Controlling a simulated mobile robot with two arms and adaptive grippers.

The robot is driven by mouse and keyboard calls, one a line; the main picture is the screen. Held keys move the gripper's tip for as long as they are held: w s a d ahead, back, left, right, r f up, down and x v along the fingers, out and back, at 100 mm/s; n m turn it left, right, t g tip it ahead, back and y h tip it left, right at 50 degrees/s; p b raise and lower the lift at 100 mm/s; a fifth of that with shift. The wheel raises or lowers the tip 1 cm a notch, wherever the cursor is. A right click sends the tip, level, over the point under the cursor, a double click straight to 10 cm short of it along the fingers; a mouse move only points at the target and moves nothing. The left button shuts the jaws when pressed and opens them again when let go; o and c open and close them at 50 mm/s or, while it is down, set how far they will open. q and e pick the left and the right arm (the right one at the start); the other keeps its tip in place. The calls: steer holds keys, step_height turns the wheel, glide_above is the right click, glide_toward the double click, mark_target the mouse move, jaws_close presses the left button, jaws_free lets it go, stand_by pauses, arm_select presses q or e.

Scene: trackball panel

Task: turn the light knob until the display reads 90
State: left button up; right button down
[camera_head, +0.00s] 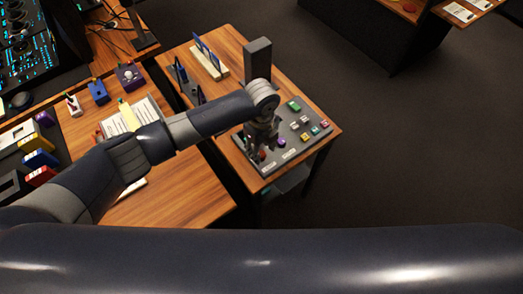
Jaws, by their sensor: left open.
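A grey control panel (316,141) lies on a small wooden table. It carries several small coloured caps, among them a green one (295,106), a purple one (282,143) and a red one near my gripper. I cannot tell which of these is the light knob, and no display reading is legible. My left gripper (256,150) is open and points down over the panel's left front part, close to the red cap. I cannot tell whether it touches anything. The gripper and wrist hide part of the panel. My right gripper is not in view.
A dark upright block (257,59) stands behind the panel. A rack with blue plates (209,56) is at the table's back left. The left desk holds a paper sheet (146,112) and several coloured boxes. Dark floor (440,150) is clear at right.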

arm_select(q)
step_height(320, 180, up, 9)
steer(key=shift+r, duration=0.15)
stand_by(0.6)
